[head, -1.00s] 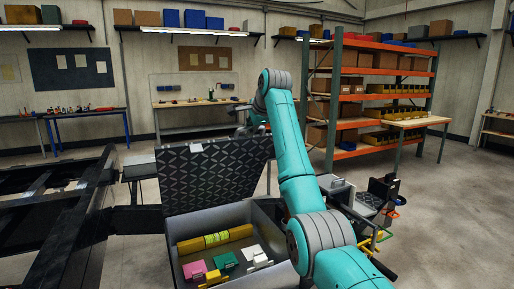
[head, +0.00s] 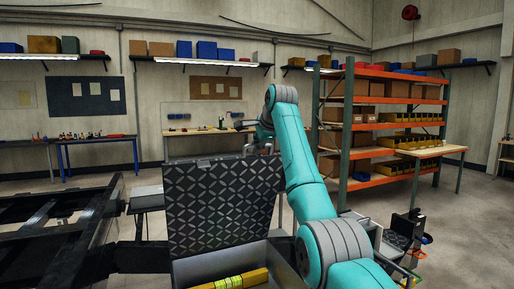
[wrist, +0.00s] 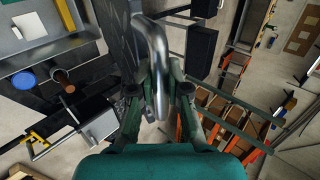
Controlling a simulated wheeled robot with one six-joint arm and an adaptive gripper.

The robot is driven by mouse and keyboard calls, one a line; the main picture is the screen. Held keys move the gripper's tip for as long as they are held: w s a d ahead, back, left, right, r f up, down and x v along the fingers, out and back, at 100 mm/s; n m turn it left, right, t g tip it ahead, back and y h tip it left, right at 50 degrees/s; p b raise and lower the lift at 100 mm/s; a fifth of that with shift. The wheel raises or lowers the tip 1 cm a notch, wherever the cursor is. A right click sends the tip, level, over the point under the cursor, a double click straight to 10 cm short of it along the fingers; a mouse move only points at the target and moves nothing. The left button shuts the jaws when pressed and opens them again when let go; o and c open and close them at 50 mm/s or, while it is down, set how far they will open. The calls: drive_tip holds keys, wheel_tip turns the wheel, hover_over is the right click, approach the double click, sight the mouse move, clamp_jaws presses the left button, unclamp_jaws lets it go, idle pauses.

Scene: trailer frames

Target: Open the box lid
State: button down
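The grey box (head: 190,270) is low in the head view, with its front cut off by the lower edge. Its dark diamond-patterned lid (head: 222,205) stands raised, nearly upright, at the back of the box. My gripper (head: 267,143) is at the lid's upper right edge, partly hidden by the lid and my arm. In the wrist view, the curved metal handle (wrist: 155,40) of the lid passes between the two fingers of my gripper (wrist: 160,97). The fingers sit close on both sides of the handle.
A black frame (head: 60,225) is at the left. An orange and green shelf rack (head: 385,125) stands at the back right. A small cart (head: 400,235) is right of my arm. Floor at the far right is clear.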

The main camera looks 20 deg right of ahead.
drive_tip(key=c, duration=1.1)
unclamp_jaws()
drive_tip(key=shift+c, duration=0.2)
drive_tip(key=v, duration=1.2)
